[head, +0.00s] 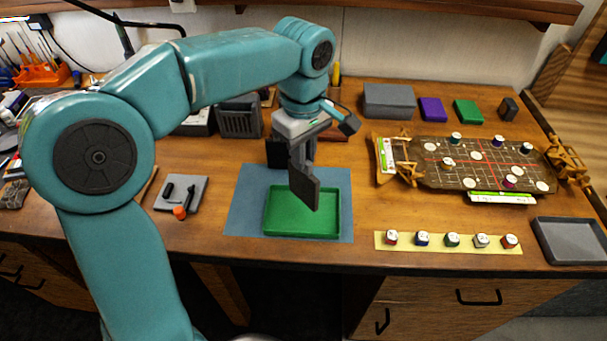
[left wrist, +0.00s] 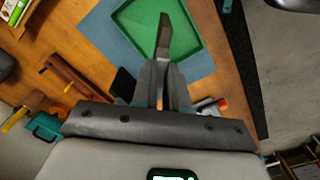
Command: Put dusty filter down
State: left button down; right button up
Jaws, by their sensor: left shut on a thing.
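My left gripper (head: 301,160) is shut on the dusty filter (head: 305,189), a thin, dark grey-brown slab. The filter hangs tilted above the green tray (head: 283,217), which lies on a blue-grey mat (head: 246,205). In the left wrist view the filter (left wrist: 163,36) shows edge-on between the fingertips (left wrist: 162,68), in front of the green tray (left wrist: 134,27). I cannot tell the exact height of the filter over the tray. My right gripper is not in view.
A grey pad with small tools (head: 183,192) lies left of the mat. A grey bin (head: 240,118) stands behind. On the right are a track board (head: 475,165), a yellow strip (head: 445,244) with several small dice-like pieces, and an empty grey tray (head: 572,241).

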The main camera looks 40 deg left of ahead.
aim_at(303, 173)
pick_arm(q)
jog(key=shift+s+f, duration=0.15)
jog(key=shift+f, duration=0.15)
jog(key=f, duration=0.4)
jog(key=shift+w+a, duration=0.2)
jog(key=shift+d+f, duration=0.1)
jog(key=shift+f, duration=0.1)
jog(key=shift+s, duration=0.15)
jog(key=shift+f+b, duration=0.2)
jog(key=shift+b, duration=0.15)
jog(key=c, duration=1.1)
grip_release()
jog(key=shift+c, duration=0.2)
jog(key=shift+r, duration=0.1)
jog(key=shift+r, duration=0.1)
